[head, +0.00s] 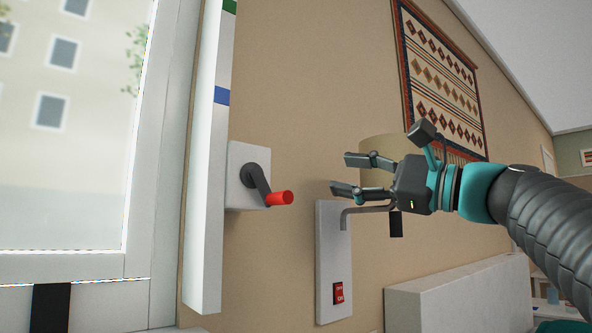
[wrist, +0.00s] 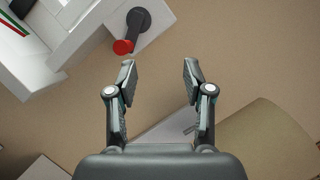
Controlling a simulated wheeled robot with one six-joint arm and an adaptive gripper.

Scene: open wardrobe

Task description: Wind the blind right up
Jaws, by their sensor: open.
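A crank with a dark arm (head: 257,178) and a red knob (head: 281,198) sits on a white wall plate (head: 238,168) right of the window. The arm points down and to the right. My gripper (head: 345,175) is open and empty, to the right of the red knob and apart from it. In the wrist view, the red knob (wrist: 123,47) is just beyond the left fingertip of my gripper (wrist: 159,73), and nothing is between the fingers. I cannot make out the blind's cloth; the window (head: 75,130) shows a building outside.
A white vertical strip (head: 206,190) with green and blue marks stands left of the crank. A white panel (head: 331,250) with a grey lever (head: 362,210) and red switch (head: 338,293) is below my gripper. A patterned hanging (head: 440,85) is behind. Bare wall lies between knob and gripper.

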